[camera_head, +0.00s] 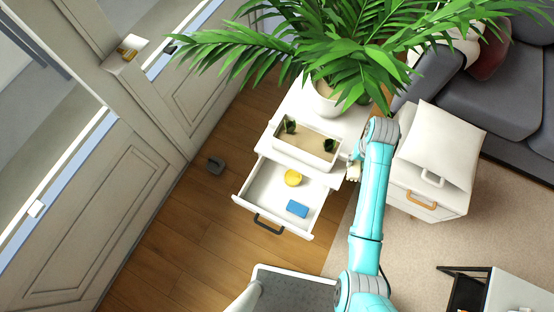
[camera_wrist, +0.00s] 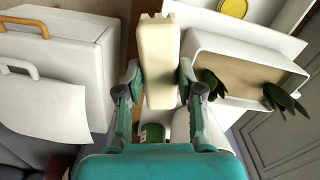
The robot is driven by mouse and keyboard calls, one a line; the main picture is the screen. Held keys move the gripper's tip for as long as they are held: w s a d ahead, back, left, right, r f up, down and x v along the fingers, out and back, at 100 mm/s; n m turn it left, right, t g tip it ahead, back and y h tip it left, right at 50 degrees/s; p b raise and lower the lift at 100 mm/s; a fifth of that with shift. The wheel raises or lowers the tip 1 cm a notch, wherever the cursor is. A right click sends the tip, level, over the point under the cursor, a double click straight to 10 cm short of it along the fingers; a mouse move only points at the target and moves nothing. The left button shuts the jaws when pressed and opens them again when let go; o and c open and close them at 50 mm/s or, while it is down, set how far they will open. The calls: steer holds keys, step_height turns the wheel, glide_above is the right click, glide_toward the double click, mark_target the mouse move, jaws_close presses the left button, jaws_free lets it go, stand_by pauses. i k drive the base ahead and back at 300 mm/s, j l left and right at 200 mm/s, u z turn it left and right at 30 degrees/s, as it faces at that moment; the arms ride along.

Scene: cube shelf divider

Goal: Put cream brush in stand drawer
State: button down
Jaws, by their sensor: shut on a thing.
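The cream brush (camera_wrist: 157,55) is a long, pale block in the wrist view. My gripper (camera_wrist: 159,80) is shut on it, one finger on each side. In the head view, a small cream part of the brush (camera_head: 353,172) shows beside my gripper (camera_head: 357,158), at the right edge of the white stand (camera_head: 345,128). The stand drawer (camera_head: 246,192) is pulled open and lies to the left of and below the brush in the picture. It holds a yellow round thing (camera_head: 292,178) and a blue block (camera_head: 297,208). The wrist view shows the yellow thing (camera_wrist: 233,8) at the top.
A white planter box (camera_head: 305,150) with two small plants stands on the stand near the drawer. A large potted palm (camera_head: 326,103) stands behind. A white cabinet (camera_head: 418,192) is to the right. A small dark thing (camera_head: 215,165) lies on the wooden floor at left.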

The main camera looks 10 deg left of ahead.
mark_target(265, 194)
steer(key=i+u, duration=0.15)
steer(key=u, duration=0.25)
steer(key=i+j+u, duration=0.1)
steer(key=u, duration=0.3)
steer(key=i+l+u, duration=0.25)
steer(key=i+l, duration=0.15)
steer(key=l, duration=0.6)
